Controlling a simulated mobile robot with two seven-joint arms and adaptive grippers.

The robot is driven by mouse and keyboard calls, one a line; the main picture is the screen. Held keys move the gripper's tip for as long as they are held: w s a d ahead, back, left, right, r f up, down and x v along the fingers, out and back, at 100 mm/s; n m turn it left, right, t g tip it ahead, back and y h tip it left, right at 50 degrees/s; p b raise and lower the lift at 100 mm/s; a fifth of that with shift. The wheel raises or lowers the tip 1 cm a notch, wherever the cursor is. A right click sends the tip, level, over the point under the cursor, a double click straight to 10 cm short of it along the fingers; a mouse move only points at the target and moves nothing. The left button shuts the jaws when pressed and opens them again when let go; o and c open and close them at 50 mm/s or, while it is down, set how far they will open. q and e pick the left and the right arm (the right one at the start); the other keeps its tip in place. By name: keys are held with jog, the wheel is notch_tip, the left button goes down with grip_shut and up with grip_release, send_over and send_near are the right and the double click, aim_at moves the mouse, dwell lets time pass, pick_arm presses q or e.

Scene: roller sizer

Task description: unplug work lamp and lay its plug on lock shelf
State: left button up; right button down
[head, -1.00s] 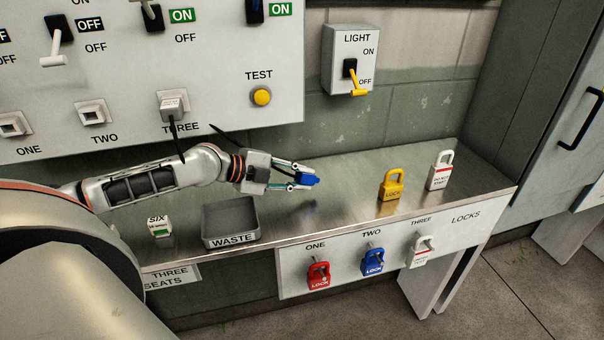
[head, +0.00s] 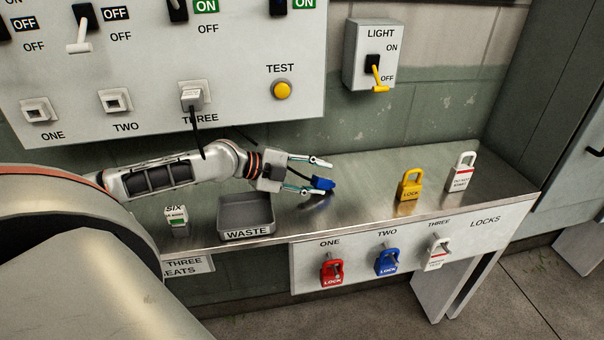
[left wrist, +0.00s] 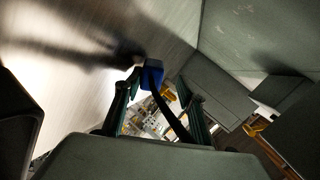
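A blue plug (head: 322,184) with a black cable is over the steel lock shelf (head: 352,172), right of the waste tray. A dark reflection lies just below it; I cannot tell whether it touches the shelf. My left gripper (head: 314,175) is open around it, with the upper finger clear and the lower finger close to the plug. In the left wrist view the blue plug (left wrist: 152,75) is by the left finger, and its cable runs back between the fingers. The lamp is not seen. My right gripper is not in view.
The grey waste tray (head: 246,233) and a small white-green SIX block (head: 177,220) are left on the shelf. A yellow lock (head: 409,188) and a white lock (head: 461,172) stand at right. Socket three (head: 192,96) holds a white plug with a black cable.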

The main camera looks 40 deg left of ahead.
aim_at(316, 177)
pick_arm(q)
jog(key=v, duration=0.2)
jog(key=shift+s+a, duration=0.15)
jog(key=shift+s, duration=0.15)
jog(key=shift+v, duration=0.95)
jog(key=shift+r+v, duration=0.2)
jog(key=shift+v, duration=3.35)
